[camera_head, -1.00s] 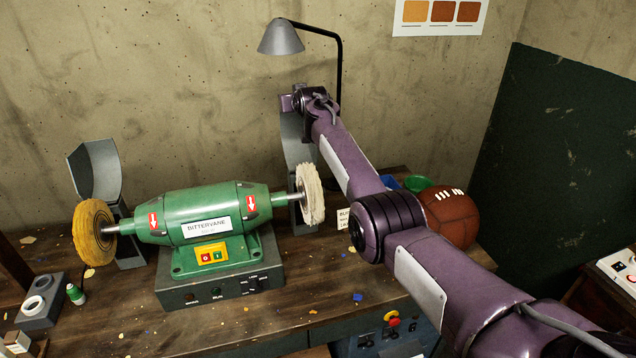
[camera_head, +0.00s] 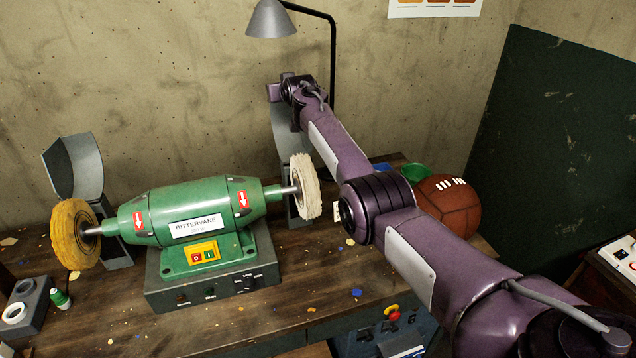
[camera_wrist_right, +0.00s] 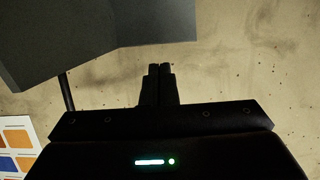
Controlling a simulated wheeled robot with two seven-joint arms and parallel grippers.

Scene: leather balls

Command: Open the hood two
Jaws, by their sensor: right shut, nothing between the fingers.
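The green two-wheeled polishing machine (camera_head: 195,212) stands on the bench in the head view. A grey curved hood (camera_head: 75,165) stands behind its yellow left wheel (camera_head: 73,234). A second grey hood (camera_head: 288,145) rises behind the white right wheel (camera_head: 305,186), partly covered by my right arm. My right wrist is at the top of this second hood; its fingers cannot be made out there. In the right wrist view my right gripper (camera_wrist_right: 158,72) is shut and empty, its tips close to a dark grey panel (camera_wrist_right: 100,30), probably this hood; contact is unclear. My left gripper is not in view.
A desk lamp (camera_head: 271,20) stands behind my right wrist. A brown ball (camera_head: 447,207) and a green bowl (camera_head: 415,172) lie right of my arm. A grey block with rings (camera_head: 25,303) and a small green bottle (camera_head: 60,298) sit at the left.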

